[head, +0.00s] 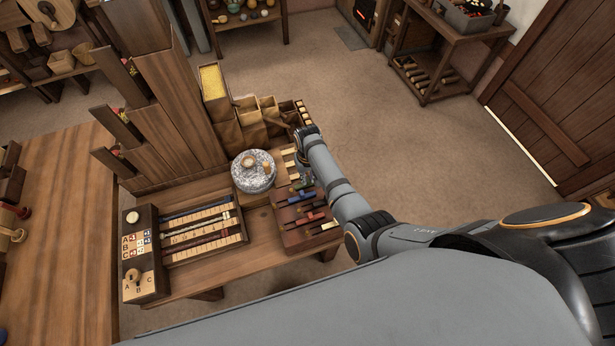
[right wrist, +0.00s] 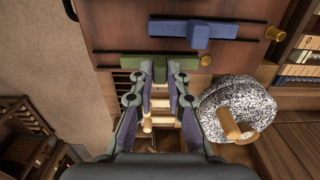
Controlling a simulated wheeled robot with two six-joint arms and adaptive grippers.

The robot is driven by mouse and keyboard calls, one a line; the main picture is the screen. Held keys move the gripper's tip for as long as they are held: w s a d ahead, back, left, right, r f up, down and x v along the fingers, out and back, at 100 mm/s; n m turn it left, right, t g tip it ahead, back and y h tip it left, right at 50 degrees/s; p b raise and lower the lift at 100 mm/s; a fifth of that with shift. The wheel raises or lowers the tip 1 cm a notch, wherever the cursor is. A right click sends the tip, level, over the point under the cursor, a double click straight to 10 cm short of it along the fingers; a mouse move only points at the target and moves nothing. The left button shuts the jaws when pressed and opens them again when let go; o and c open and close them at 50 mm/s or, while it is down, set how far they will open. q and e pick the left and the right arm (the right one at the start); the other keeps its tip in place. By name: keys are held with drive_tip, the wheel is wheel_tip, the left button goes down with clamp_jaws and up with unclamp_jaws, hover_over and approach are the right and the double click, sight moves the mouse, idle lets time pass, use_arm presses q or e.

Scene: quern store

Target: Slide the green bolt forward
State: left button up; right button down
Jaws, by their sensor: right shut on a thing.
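The green bolt (head: 301,186) lies across the back end of a dark red-brown board (head: 292,240), beside the round speckled quern stone (head: 253,172). In the right wrist view my right gripper (right wrist: 160,80) is shut on the upright part of the green bolt (right wrist: 160,60), one finger on each side. In the head view my right forearm hides most of the fingers. A blue bolt (right wrist: 194,32) lies parallel to the green one, apart from it. My left gripper is in neither view.
Red bolts (head: 314,217) lie further forward on the same board. Small wooden boxes (head: 270,112) stand behind the stone. A rack of rods (head: 205,232) and a lettered panel (head: 139,248) stand to the left.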

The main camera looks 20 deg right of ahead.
drive_tip(key=d+p, duration=0.1)
drive_tip(key=d, duration=0.3)
drive_tip(key=shift+w+d+r, duration=0.1)
drive_tip(key=shift+d, duration=0.15)
drive_tip(key=c, duration=1.7)
unclamp_jaws()
drive_tip(key=shift+o, duration=1.9)
drive_tip(key=shift+d, duration=0.1)
